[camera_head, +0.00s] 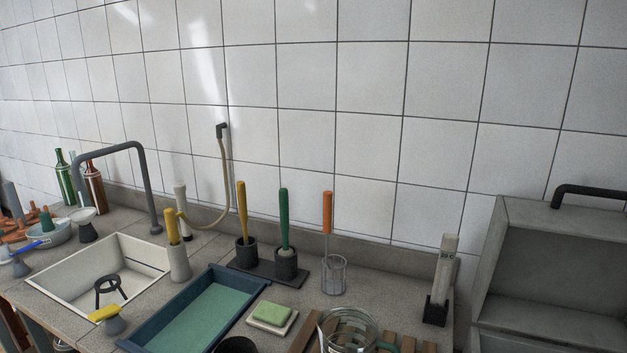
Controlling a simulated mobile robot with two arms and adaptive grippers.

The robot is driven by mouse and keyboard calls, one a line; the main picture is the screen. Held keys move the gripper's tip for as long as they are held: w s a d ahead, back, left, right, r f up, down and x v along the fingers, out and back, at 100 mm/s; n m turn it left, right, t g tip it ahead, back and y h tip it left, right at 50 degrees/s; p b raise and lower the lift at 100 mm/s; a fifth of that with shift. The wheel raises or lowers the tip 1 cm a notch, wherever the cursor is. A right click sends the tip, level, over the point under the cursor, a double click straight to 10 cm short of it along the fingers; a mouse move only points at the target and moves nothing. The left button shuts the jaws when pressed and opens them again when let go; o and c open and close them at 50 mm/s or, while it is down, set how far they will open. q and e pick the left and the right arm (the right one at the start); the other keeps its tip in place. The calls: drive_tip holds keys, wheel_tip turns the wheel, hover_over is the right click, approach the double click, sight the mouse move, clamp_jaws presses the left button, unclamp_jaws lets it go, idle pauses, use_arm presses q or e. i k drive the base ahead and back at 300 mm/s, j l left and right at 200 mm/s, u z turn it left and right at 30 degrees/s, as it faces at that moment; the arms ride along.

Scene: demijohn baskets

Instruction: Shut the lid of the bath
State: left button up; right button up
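A grey box-like unit (548,324) stands at the right edge of the head view and looks like the bath. Its raised, hollow grey panel (560,245), apparently the lid standing open, faces me with side walls. A dark bar handle (590,190) sits at its top edge. The right side and lower part of the unit are cut off by the frame, so its inside is mostly hidden. Neither of my grippers shows in this view.
A white sink (62,272) with a grey tap (150,190) lies left. A blue tray (139,345), brushes in holders (285,265), a green sponge (271,313), a glass jar (348,328) and wooden slats (303,333) crowd the counter.

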sight(555, 269)
drive_tip(key=z, duration=1.45)
